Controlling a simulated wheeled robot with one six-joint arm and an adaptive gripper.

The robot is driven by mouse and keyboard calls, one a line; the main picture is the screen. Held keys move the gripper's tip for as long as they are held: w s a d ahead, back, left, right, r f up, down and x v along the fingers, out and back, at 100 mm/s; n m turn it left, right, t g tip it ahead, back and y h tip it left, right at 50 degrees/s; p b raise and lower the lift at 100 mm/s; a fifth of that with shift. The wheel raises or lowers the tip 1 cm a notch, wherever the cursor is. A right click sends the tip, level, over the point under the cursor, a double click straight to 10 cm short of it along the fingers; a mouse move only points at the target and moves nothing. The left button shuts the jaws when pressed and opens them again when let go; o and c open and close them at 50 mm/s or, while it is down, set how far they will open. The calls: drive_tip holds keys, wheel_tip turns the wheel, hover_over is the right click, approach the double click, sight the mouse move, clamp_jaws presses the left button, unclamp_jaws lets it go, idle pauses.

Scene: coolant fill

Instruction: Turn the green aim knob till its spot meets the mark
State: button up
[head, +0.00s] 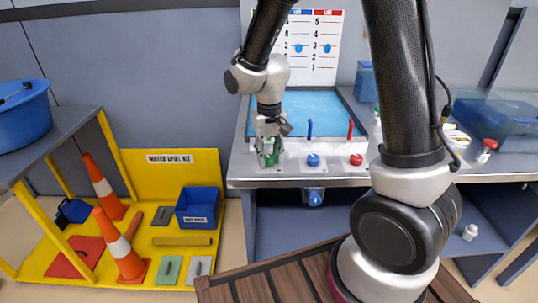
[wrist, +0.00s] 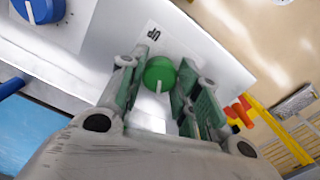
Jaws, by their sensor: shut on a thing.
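The green aim knob (wrist: 160,74) sits between the two fingers of my gripper (wrist: 155,85) in the wrist view. A white line shows on its face. The gripper is shut on the knob. I cannot make out the spot or the mark clearly.
A blue knob (head: 313,160) and a red knob (head: 356,160) stand to the right on the same panel. Behind are a blue lever (head: 309,128), a red lever (head: 350,129) and a blue pool (head: 310,104). A gauge board (head: 314,50) stands at the back. A yellow spill kit stand (head: 183,168) is left.

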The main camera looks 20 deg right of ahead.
sight(269, 157)
drive_tip(key=shift+n, duration=0.6)
drive_tip(key=o, duration=1)
drive_tip(key=shift+o, duration=0.2)
wheel_tip(269, 157, up, 12)
drive_tip(key=shift+n, duration=0.3)
